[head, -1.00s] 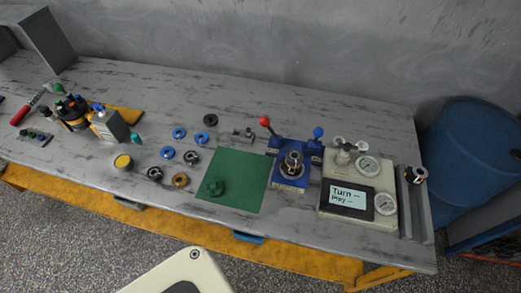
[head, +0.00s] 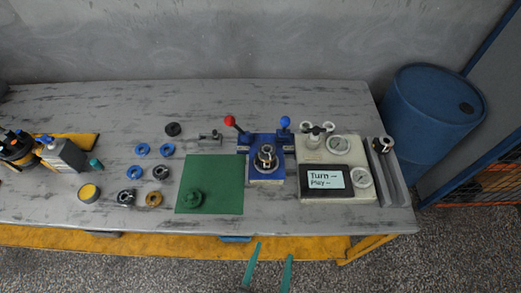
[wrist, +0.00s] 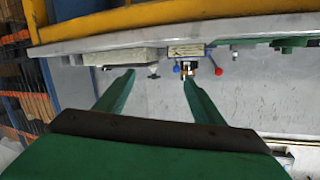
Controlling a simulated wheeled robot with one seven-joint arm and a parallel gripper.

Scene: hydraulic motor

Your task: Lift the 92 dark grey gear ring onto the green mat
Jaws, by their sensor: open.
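The green mat (head: 229,176) lies flat on the table's middle, with a green round part (head: 193,199) on its lower left. Left of the mat are dark rings: one dark grey ring (head: 161,166), another dark ring (head: 126,191) lower left, and a black ring (head: 172,129) farther back. No number is readable, so I cannot tell which is the 92 gear ring. My gripper (head: 274,250) is open and empty, its two teal fingers in front of the table's front edge, right of the mat. The wrist view shows its spread fingers (wrist: 158,76) too.
The blue motor fixture (head: 266,178) with red and blue levers and a gauge panel (head: 312,198) stand right of the mat.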

